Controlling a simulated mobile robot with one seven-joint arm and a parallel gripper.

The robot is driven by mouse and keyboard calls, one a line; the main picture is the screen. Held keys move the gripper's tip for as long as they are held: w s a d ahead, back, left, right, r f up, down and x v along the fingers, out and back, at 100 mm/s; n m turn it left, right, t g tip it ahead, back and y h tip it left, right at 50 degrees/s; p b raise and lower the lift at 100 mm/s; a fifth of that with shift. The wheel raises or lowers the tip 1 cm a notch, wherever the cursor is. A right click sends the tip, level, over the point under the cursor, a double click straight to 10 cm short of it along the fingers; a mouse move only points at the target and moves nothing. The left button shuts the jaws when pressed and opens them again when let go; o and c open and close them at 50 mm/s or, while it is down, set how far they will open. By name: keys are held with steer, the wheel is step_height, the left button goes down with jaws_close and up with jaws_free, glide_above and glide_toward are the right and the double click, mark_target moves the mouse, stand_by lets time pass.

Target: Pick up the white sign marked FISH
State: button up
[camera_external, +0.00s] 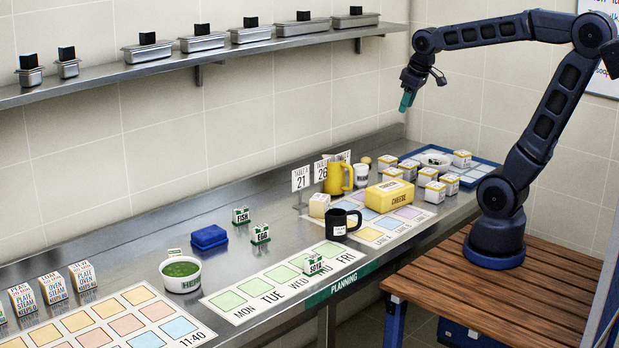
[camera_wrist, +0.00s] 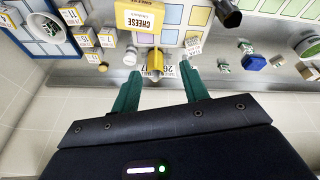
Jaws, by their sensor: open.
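The white sign marked FISH (camera_external: 241,215) stands on the steel counter near the wall, with a green base. It is just right of a blue block (camera_external: 208,237) and behind the similar EGG sign (camera_external: 260,234). In the wrist view small green-and-white items show beside the blue block (camera_wrist: 254,62), but their lettering is too small to read. My gripper (camera_external: 405,101) is high above the right end of the counter, far right of the FISH sign. In the wrist view its green fingers (camera_wrist: 160,72) are apart, with nothing held between them.
A yellow jug (camera_external: 337,178), black mug (camera_external: 340,224), CHEESE box (camera_external: 389,195) and numbered table signs (camera_external: 301,178) stand right of the FISH sign. A green-filled bowl (camera_external: 180,274) is at left. A wall shelf (camera_external: 200,63) with metal pans runs above the counter.

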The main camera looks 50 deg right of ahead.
steer(key=w+a+n+g, duration=0.1)
steer(key=w+a+n, duration=0.1)
steer(key=w+a, duration=0.35)
steer(key=w+a+n, duration=0.2)
steer(key=w, duration=0.6)
steer(key=n+g, duration=0.3)
steer(key=n, duration=0.7)
glide_above(242, 208)
step_height(242, 208, down, 25)
steer(key=shift+w+f, duration=0.1)
steer(key=shift+w, duration=0.05)
steer(key=shift+f, duration=0.5)
step_height(242, 208, down, 10)
steer(key=shift+c, duration=0.5)
jaws_close()
